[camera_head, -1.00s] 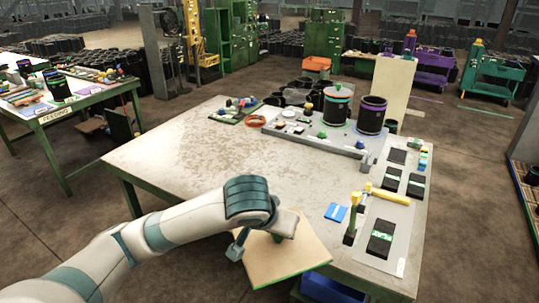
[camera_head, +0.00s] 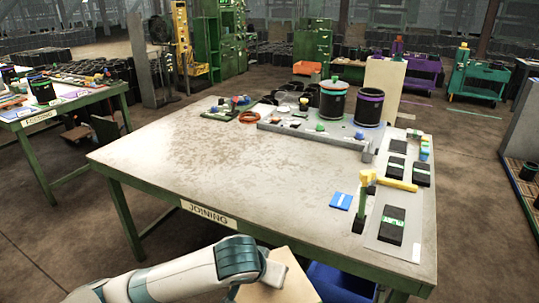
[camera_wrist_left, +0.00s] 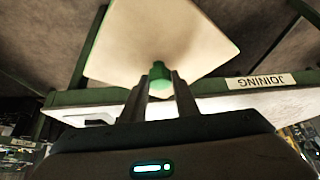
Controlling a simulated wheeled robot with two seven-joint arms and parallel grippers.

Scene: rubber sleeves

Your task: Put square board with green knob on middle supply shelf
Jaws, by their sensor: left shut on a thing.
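The square board (camera_head: 282,279) is pale wood and is in front of the near edge of the joining table in the head view, partly cut off by the picture's bottom. In the left wrist view the board (camera_wrist_left: 190,35) fills the top, with its green knob (camera_wrist_left: 159,74) between the fingers. My left gripper (camera_wrist_left: 160,88) is shut on the green knob. My right gripper is not in view. I cannot identify the middle supply shelf in these frames.
The joining table (camera_head: 200,165) stands just ahead, its left half bare. A blue bin (camera_head: 340,285) is below the near edge.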

